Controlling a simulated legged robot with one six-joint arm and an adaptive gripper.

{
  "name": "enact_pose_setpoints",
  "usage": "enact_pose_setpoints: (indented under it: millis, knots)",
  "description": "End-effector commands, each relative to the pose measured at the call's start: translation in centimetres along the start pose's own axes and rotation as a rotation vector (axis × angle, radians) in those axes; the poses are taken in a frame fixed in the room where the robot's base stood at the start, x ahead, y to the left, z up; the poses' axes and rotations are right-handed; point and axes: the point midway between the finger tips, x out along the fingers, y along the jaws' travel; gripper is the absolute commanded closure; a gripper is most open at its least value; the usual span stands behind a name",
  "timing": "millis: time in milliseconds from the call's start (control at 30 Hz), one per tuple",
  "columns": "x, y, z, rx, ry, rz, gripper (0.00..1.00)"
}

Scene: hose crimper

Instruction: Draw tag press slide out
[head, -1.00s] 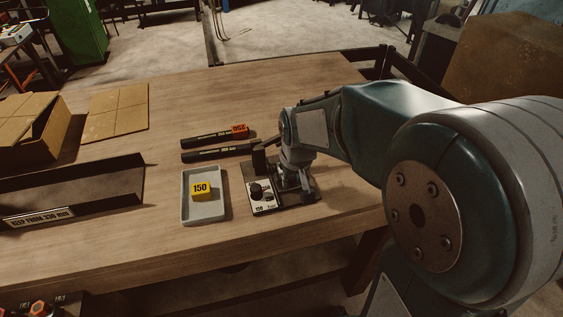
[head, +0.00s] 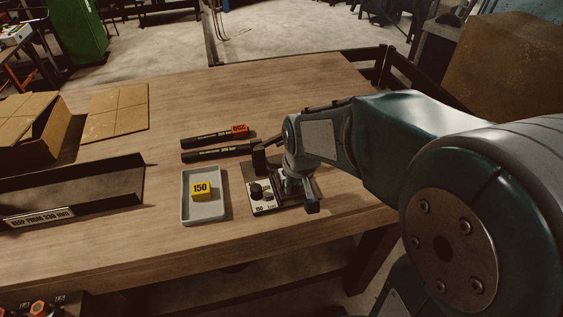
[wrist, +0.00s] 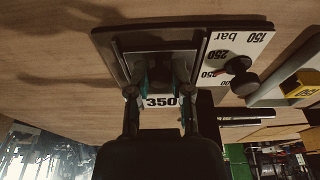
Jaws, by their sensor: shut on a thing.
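The tag press (head: 262,192) stands on the bench in the head view, a dark plate with a white dial panel and a black knob. In the wrist view its dial panel (wrist: 226,62) shows 150, 250 and bar markings. My gripper (head: 298,188) is at the right side of the press. In the wrist view my gripper (wrist: 160,88) has its fingers on both sides of a dark part, which I take as the slide (wrist: 158,72). A white label reading 350 (wrist: 161,101) shows between the fingers. The slide's grip is mostly hidden by my fingers.
A grey tray (head: 187,212) with a yellow 150 block (head: 201,190) stands left of the press. Two black rods (head: 215,153) lie behind it, one with an orange 250 tag (head: 239,131). A dark trough (head: 110,190) and cardboard boxes (head: 30,125) are farther left.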

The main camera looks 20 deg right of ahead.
Motion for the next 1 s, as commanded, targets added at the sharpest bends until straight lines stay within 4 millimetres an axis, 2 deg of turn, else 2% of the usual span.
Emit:
enact_pose_setpoints:
  millis: [800,833,867,1000]
  knots:
    - [-0.3,0.0,1.2,0.000,0.001,-0.001,1.00]
    - [-0.3,0.0,1.2,0.000,0.002,-0.001,0.64]
    - [-0.3,0.0,1.2,0.000,0.002,-0.001,0.50]
    - [-0.3,0.0,1.2,0.000,0.001,0.000,0.15]
